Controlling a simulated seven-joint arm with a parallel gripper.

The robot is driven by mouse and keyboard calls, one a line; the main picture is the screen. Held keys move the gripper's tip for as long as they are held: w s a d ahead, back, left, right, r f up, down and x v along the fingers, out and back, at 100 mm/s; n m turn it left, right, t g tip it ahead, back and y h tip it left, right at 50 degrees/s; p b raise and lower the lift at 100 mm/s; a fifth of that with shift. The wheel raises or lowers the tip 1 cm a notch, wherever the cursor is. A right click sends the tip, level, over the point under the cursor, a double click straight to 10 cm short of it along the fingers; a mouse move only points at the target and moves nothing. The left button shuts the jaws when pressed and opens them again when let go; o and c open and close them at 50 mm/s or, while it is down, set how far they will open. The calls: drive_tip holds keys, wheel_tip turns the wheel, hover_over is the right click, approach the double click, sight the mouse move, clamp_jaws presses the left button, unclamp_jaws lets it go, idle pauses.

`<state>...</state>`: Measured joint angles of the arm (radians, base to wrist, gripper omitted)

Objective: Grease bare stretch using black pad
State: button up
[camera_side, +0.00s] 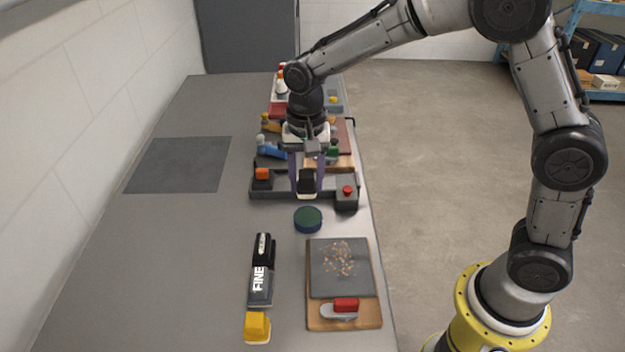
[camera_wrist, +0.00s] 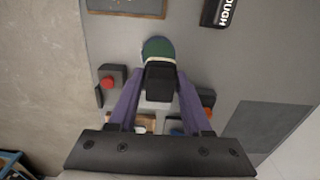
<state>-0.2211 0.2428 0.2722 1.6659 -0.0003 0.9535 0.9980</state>
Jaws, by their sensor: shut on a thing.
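My gripper (camera_side: 307,186) has its two purple fingers shut on the black pad (camera_side: 307,180), a block with a pale underside. The pad also shows between the fingers in the wrist view (camera_wrist: 160,82). I cannot tell whether the pad touches anything, or pick out the bare stretch.
A board with a dark, crumb-strewn plate (camera_side: 341,262) and a red-handled tool (camera_side: 345,305) lies in front. Bottles and trays crowd behind the fixture. The bench is clear around the dark square (camera_side: 178,165).

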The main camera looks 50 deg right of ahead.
sight(308, 216)
drive_tip(key=shift+d+f, duration=0.15)
drive_tip(key=shift+f, duration=2.95)
drive_tip(key=shift+f, duration=0.6)
drive_tip(key=shift+r, duration=3.55)
